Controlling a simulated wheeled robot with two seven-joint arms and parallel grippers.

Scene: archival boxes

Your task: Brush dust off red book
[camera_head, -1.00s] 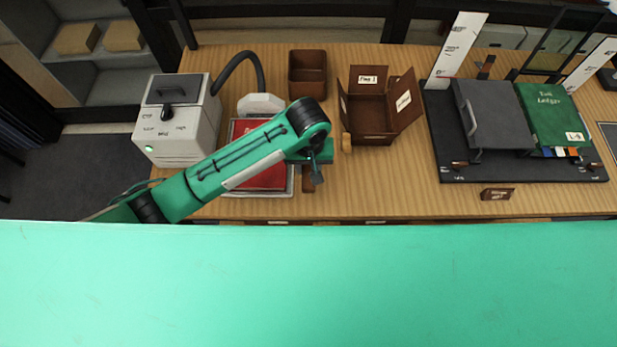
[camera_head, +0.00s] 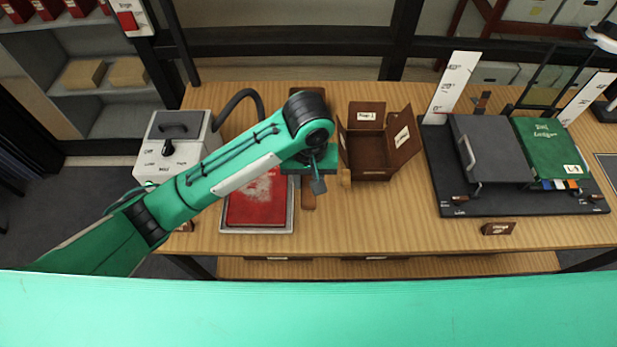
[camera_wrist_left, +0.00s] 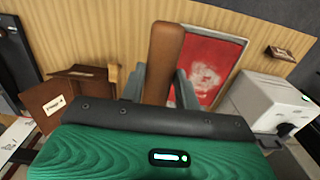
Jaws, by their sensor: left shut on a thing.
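The red book (camera_head: 257,201) lies flat in a pale grey tray (camera_head: 228,230), left of my left gripper in the head view. A pale dusty patch shows on its cover, clearest in the left wrist view (camera_wrist_left: 202,70). My left gripper (camera_head: 318,183) is just right of the book. In the left wrist view its fingers (camera_wrist_left: 160,88) are shut on a long brown brush (camera_wrist_left: 163,55), which reaches toward the table's front edge. The brush (camera_head: 308,196) shows only partly in the head view, and its bristles cannot be made out. My right gripper is not in view.
A white machine with a hose (camera_head: 170,145) stands left of the book. An open brown box (camera_head: 366,150) stands to the right, a light wooden piece beside it. A black board (camera_head: 520,205) holds a grey slab and a green book. Bare table lies between.

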